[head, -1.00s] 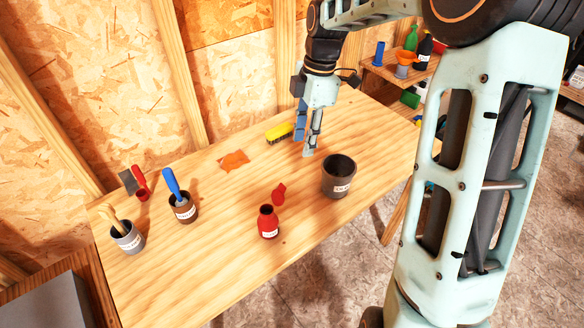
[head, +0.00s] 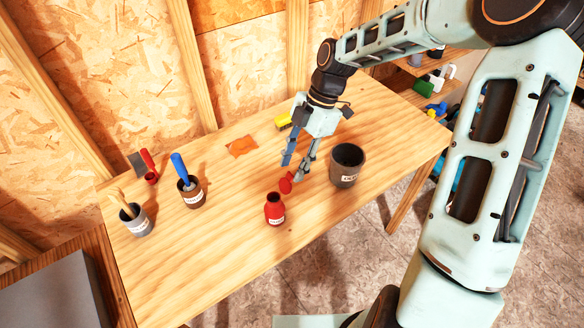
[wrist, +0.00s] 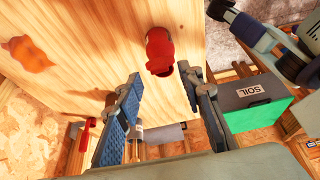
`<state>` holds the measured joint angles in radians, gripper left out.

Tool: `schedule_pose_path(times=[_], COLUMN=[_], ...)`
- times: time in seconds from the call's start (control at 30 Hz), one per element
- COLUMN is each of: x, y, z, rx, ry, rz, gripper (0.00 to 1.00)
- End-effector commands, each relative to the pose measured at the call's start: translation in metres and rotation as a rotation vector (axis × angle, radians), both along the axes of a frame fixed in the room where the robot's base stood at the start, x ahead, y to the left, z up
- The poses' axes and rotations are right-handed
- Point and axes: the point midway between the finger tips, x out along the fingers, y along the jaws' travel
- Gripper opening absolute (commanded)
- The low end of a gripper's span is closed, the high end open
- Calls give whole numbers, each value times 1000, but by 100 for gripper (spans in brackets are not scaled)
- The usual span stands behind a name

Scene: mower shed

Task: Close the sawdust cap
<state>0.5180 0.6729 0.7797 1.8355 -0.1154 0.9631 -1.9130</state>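A red bottle (head: 274,211) with a white label stands upright on the workbench in the head view. Its label is too small to read. A red cap (head: 286,184) shows just behind the bottle's mouth; I cannot tell whether it is joined to the bottle. My gripper (head: 292,171) points down behind the cap, its fingertips close to it. Its fingers are apart with nothing between them. In the wrist view a red shape (wrist: 159,52), bottle and cap overlapping, lies just beyond the open fingertips. Contact cannot be made out.
A dark grey pot (head: 346,166) stands right of the gripper on the workbench (head: 235,255). Two tool pots, one holding a blue-handled tool (head: 180,170), stand left. An orange cloth (head: 241,147) and a yellow brush (head: 283,121) lie behind. The bench front is clear.

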Motion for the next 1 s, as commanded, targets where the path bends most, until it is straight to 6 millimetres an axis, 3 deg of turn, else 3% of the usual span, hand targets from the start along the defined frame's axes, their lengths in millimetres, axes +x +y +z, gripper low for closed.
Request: schedule_pose_path(times=[0.2, 0.5, 0.8, 1.0], x=[-4, -4, -4, -4], y=[5, 6, 6, 6], z=[-17, -18, -18, -18], rx=[-1, -1, -1, -4], ry=[0, -1, 0, -3], rz=[0, 0, -1, 0], gripper=[35, 34, 1, 0])
